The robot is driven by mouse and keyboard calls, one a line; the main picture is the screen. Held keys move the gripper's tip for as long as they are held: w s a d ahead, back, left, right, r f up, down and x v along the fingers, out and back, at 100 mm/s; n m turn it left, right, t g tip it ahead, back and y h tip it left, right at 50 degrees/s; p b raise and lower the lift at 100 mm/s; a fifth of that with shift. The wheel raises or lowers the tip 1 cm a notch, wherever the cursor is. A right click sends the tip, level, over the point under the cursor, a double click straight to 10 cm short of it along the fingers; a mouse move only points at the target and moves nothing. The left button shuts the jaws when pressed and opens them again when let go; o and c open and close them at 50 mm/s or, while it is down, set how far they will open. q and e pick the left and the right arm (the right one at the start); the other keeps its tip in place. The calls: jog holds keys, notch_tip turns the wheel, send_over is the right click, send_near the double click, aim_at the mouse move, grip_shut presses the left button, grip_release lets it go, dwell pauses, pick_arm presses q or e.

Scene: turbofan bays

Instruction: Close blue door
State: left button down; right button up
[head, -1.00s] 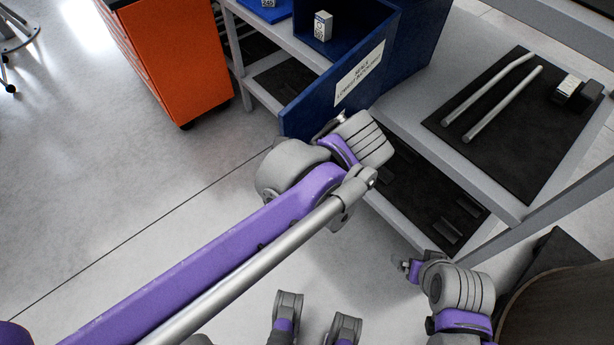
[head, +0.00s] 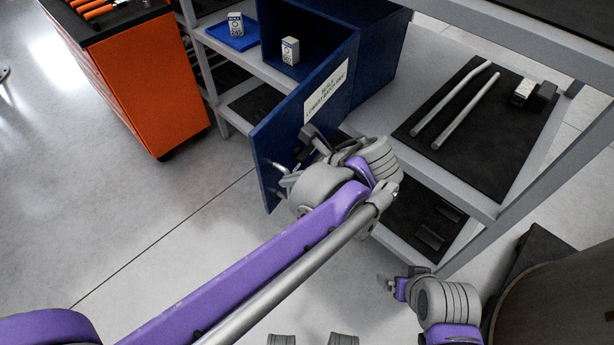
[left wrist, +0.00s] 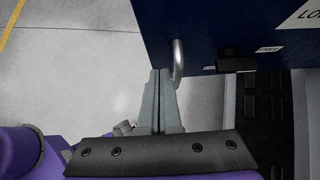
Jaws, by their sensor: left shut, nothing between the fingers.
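The blue door (head: 338,100) with a white label stands open, swung out from the blue cabinet (head: 384,60) on the shelf unit. A silver handle (left wrist: 177,65) and a dark block (left wrist: 237,62) show on the door in the left wrist view. My left gripper (left wrist: 160,75) is shut and empty, its fingertips beside the handle; I cannot tell whether they touch. In the head view the left wrist hides part of the door's lower area. My right gripper (head: 385,283) is low at the right, away from the door; its jaws are too small to read.
A white box (head: 290,50) stands inside the open cabinet, and another (head: 236,24) on a blue tray (head: 229,40). An orange tool cabinet (head: 150,85) stands left of the door. Metal rods (head: 455,105) lie on a black mat at right. The floor at left is clear.

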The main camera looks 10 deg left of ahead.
pick_arm(q)
jog(key=shift+w+a+r, duration=0.1)
jog(key=shift+w+a, duration=0.25)
jog(key=shift+a, duration=0.4)
jog(key=shift+w+a, duration=0.35)
jog(key=shift+a, duration=0.4)
